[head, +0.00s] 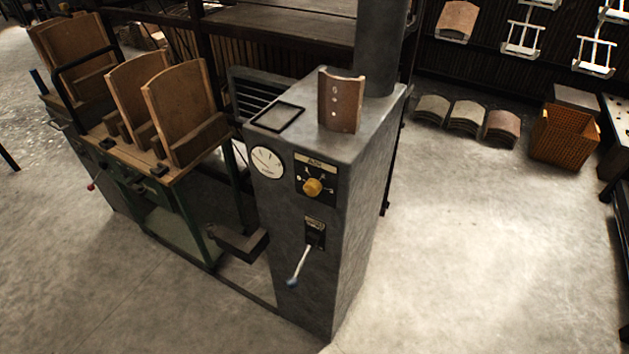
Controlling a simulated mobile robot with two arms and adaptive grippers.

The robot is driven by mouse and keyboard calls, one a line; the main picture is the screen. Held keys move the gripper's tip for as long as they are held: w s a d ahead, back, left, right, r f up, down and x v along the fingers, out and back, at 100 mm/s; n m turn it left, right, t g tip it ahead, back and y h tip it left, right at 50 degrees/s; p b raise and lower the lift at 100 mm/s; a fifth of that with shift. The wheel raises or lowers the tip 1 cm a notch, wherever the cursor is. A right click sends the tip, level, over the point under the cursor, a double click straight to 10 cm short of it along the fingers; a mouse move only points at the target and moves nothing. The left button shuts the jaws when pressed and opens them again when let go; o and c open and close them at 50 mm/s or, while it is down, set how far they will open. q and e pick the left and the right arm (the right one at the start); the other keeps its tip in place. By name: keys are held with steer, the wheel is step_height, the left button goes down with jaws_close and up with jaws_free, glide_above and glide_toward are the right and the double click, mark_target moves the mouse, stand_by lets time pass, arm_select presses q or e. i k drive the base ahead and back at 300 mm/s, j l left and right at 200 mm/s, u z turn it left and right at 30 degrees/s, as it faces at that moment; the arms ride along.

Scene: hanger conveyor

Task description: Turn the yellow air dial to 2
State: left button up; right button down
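The yellow air dial (313,187) is a round knob on a dark plate (315,172) on the front of a grey metal cabinet (351,211). Small white marks surround the knob, but they are too small to read, and I cannot tell which mark it points to. Neither of my grippers is in the head view. Nothing touches the dial, and nothing hides it.
A white gauge (267,162) is left of the dial, and a lever with a blue tip (299,266) is below it. A wooden-panel machine (165,130) stands to the left. An orange basket (565,137) stands at the back right. The floor in front and right is clear.

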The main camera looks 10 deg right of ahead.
mark_target(313, 187)
steer(key=i+j+z, duration=0.1)
steer(key=i+j, duration=0.45)
steer(key=i+j+z, duration=0.1)
steer(key=i+j, duration=0.4)
steer(key=j, duration=0.25)
